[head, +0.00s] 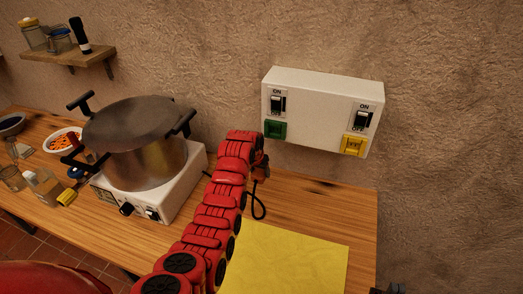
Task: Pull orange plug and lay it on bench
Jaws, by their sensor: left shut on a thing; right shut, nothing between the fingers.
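My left gripper (261,168) is at the end of the red arm, just in front of the wall and below the green socket (275,130). It is shut on the orange plug, which is mostly hidden by the fingers and arm. A black cable (259,207) hangs from there in a loop over the bench (310,196). The plug appears apart from the white switch box (321,99). My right gripper (393,289) shows only as a dark tip at the lower right edge; it is shut and empty.
A yellow mat (285,262) lies on the bench at front right. A steel pot (145,160) stands on a white cooker (172,192) left of my arm. A yellow-ended plug (67,197), bottle and bowls are further left. A yellow socket (353,146) is on the box.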

